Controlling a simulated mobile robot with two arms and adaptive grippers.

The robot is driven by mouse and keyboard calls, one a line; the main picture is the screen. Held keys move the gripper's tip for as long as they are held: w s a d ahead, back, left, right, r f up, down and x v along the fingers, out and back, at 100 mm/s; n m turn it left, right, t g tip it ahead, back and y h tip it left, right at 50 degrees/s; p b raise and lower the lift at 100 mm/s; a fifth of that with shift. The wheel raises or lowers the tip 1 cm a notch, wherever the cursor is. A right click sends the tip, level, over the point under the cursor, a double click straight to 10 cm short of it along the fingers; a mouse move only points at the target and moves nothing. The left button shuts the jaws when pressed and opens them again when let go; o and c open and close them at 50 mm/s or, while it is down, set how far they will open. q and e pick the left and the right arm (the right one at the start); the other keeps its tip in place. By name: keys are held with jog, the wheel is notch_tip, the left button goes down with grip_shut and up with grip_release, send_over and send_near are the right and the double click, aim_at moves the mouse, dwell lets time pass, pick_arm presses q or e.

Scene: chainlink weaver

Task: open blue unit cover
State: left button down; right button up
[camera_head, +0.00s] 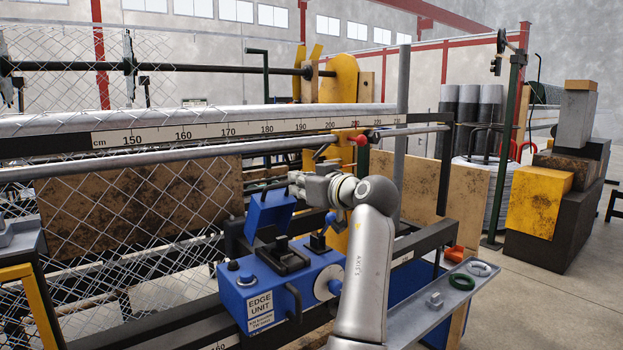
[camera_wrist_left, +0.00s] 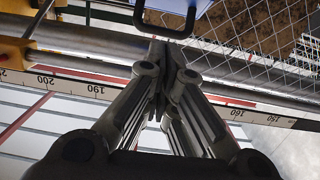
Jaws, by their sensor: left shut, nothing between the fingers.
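The blue edge unit (camera_head: 290,290) sits on the machine's front rail, with an "EDGE UNIT" label on its face. Its blue cover (camera_head: 270,212) stands raised and tilted at the unit's back left, and black parts (camera_head: 284,257) show below it. A dark handle (camera_head: 268,187) runs along the cover's upper edge. My left gripper (camera_head: 294,181) is shut and empty, just right of the cover's top. In the left wrist view, its fingertips (camera_wrist_left: 163,47) are together beside the dark handle (camera_wrist_left: 190,22); contact is unclear. The right gripper is not in view.
A ruler rail (camera_head: 200,134) and a metal tube (camera_head: 190,157) run above and behind the unit. Chain-link mesh (camera_head: 130,215) hangs at the left. A grey tray (camera_head: 455,301) with a green ring (camera_head: 461,281) lies at the right. Open floor is further right.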

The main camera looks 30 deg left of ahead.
aim_at(276, 200)
pick_arm(q)
jog(key=p+x, duration=0.2)
jog(key=x, duration=0.4)
jog(key=shift+h, duration=0.5)
jog(key=a+p, duration=0.1)
jog(key=w+a+r+p, duration=0.1)
jog(key=a+p, duration=0.1)
jog(key=shift+w+a+r, duration=0.25)
jog(key=shift+a+r, duration=0.1)
jog(key=shift+a, duration=0.05)
jog(key=shift+w+a+f, duration=0.1)
jog(key=shift+a, duration=0.05)
